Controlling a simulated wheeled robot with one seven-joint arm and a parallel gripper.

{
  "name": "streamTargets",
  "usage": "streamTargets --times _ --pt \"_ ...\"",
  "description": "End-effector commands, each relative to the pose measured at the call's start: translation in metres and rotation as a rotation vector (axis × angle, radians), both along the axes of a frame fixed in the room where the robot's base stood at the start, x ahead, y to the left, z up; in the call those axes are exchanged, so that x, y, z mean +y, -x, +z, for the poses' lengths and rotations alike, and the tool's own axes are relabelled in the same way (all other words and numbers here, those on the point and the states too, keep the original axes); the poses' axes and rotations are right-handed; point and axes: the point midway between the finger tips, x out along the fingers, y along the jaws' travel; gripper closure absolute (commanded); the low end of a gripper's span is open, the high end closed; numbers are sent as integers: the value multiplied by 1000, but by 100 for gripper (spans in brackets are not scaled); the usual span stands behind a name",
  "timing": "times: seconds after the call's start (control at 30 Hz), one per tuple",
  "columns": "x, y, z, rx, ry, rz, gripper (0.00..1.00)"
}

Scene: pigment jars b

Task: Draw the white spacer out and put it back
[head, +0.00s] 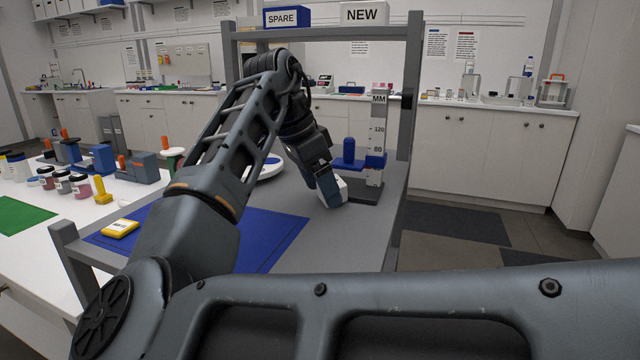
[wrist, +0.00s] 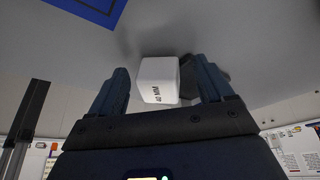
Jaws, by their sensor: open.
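In the head view the spacer (head: 341,187) shows partly behind my gripper (head: 331,192), low over the grey table beside the height gauge. My gripper is open around the spacer and points down. The gauge has a grey "MM" scale (head: 377,120) and a blue carriage (head: 374,160) carrying a blue cylinder (head: 349,150). The spacer's underside is hidden.
A white round dish (head: 270,168) is partly hidden behind my arm. A grey frame post (head: 405,120) rises just right of the gauge. Jars and tools fill the white bench at left.

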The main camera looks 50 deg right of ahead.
Motion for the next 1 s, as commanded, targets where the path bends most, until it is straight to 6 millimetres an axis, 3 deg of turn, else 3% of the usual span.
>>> streamTargets --times 0.33,0.7,1.0 --pt "2 -1 6 -1 0 0 18" --pt "21 -10 58 -2 0 1 18" --pt "28 -13 72 1 0 0 18"
